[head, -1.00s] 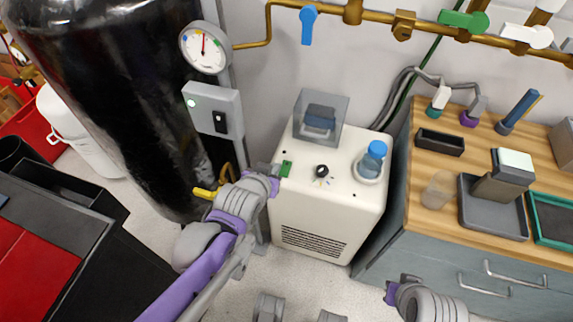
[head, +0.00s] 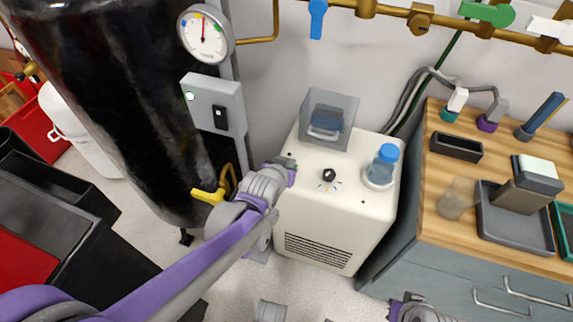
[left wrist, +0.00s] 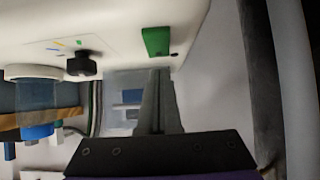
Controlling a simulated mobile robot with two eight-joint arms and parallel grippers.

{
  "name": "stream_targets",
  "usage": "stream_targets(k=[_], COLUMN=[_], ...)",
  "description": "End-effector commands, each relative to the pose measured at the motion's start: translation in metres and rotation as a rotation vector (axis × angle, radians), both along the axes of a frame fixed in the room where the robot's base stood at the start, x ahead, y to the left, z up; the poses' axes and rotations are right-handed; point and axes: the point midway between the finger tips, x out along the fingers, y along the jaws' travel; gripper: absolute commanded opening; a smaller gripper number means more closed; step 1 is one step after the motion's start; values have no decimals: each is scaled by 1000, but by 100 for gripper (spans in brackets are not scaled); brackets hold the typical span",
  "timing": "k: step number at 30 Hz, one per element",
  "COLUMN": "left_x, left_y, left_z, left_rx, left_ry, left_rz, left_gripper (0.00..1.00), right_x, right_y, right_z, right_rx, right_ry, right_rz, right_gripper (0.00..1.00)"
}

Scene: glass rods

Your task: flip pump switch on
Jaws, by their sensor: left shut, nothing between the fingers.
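A cream pump box (head: 318,240) stands on the floor against the wall. Its top carries a black knob (head: 329,174) with coloured marks. A small green block, likely the switch, shows on the box in the left wrist view (left wrist: 156,41); in the head view my gripper hides it. My left gripper (head: 286,161) is shut and empty over the left edge of the box top. In the left wrist view its fingers (left wrist: 159,90) are close to the green block; I cannot tell whether they touch. My right gripper (head: 398,306) shows only in part at the bottom.
A clear hood (head: 328,118) and a blue-capped bottle (head: 383,164) are on the box. A grey switch box (head: 213,104) and gauge (head: 205,37) are by the black tank (head: 120,110). A wooden-topped bench (head: 440,205) stands right.

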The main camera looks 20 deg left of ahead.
Motion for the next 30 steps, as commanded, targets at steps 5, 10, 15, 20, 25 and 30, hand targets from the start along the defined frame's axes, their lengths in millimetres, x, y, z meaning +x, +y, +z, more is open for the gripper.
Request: stream_targets(k=[5,10,15,20,25,30], left_x=[3,3,2,5,6,7], left_y=[0,0,0,0,0,0], left_z=[-16,-18,-18,-18,-22,-22], left_rx=[0,0,0,0,2,2], left_ry=[0,-1,-1,38,76,76], left_rz=[0,0,0,1,1,1], left_gripper=[0,0,0,0,0,0], right_x=[1,1,1,1,0,0], right_y=[0,0,0,0,0,0], right_z=[-8,-9,-9,-3,-2,-2], right_rx=[0,0,0,0,0,0], right_ry=[2,2,2,1,0,1], right_rz=[0,0,0,0,0,0], right_gripper=[0,0,0,0,0,0])
